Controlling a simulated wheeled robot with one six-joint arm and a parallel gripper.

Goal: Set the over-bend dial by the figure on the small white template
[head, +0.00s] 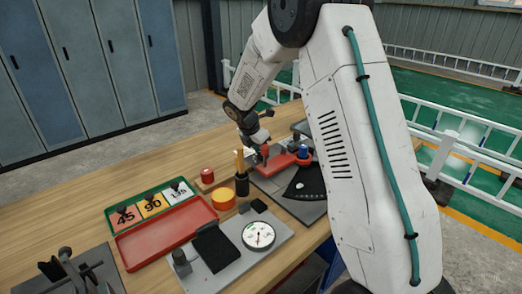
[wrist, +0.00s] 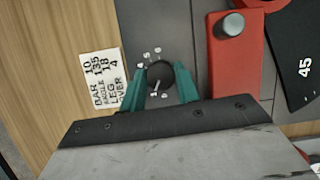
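The over-bend dial (wrist: 160,74) is a small dark round knob with white marks around it, on a grey plate, in the wrist view. A short pale line shows on its near side. My gripper (wrist: 162,80) has its teal fingers on both sides of the knob, seemingly touching it. The small white template (wrist: 101,80) lies left of the dial on the wood; it reads BAR 10, ANGLE 135, LEG 18, OVER 4. In the head view my gripper (head: 255,146) is at the bender, where the dial is hidden; part of the white template (head: 249,152) shows.
A red bender arm (wrist: 235,80) and black angle plate (wrist: 295,45) are right of the dial. In the head view, a red tray (head: 166,236), cards marked 45, 90 and 135, a white gauge (head: 258,235) and a pen cup (head: 242,184) stand nearer on the bench.

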